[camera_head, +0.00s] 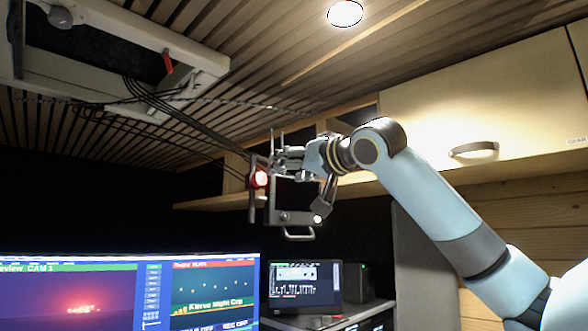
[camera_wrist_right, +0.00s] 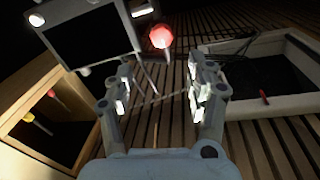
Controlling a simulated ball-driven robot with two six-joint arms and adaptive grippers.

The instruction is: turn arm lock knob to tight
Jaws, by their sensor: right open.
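A red round knob (camera_head: 259,178) shows at the left side of a small hanging monitor with a dark screen (camera_head: 290,200). In the right wrist view the knob (camera_wrist_right: 162,36) is beyond the fingertips, between their lines, and apart from them. The monitor (camera_wrist_right: 90,42) is beside it at upper left. My right gripper (camera_head: 284,158) is beside the knob, in front of the monitor's upper part. In the wrist view its two fingers (camera_wrist_right: 163,85) are apart with nothing between them. Any tight marking is too small to read. My left gripper is out of view.
A ceiling hatch (camera_head: 215,72) with a red lever (camera_head: 167,62) and dark cables is at upper left. A wooden cabinet (camera_head: 485,100) is behind my right arm. Lit screens (camera_head: 130,292) stand below. The dark space left of the knob looks clear.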

